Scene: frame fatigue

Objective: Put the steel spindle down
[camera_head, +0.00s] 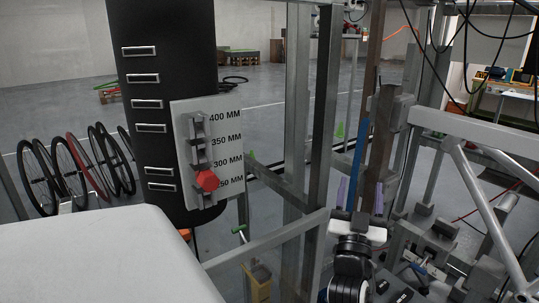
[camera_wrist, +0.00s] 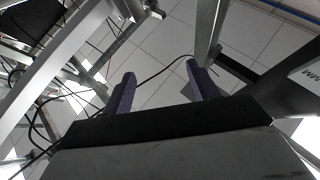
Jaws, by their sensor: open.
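My gripper (camera_head: 360,196) points upward at the right of the head view, its two purple fingers apart. In the wrist view my gripper (camera_wrist: 162,78) is also open, with nothing held between the fingers. I cannot make out the steel spindle for certain in either view. A grey holder plate (camera_head: 231,151) marked 400, 350, 300 and 250 MM is on a black column (camera_head: 165,60), left of my gripper and apart from it. A red round-ended piece (camera_head: 207,180) sits in its lower part, between the 300 and 250 labels; whether it belongs to the spindle is unclear.
Metal frame posts (camera_head: 325,100) stand between the holder plate and my gripper. A slanted grey frame (camera_head: 485,190) is close on the right, with hanging black cables (camera_head: 465,45) above. Several bicycle wheels (camera_head: 75,165) stand at the left. Open floor (camera_head: 60,105) lies behind.

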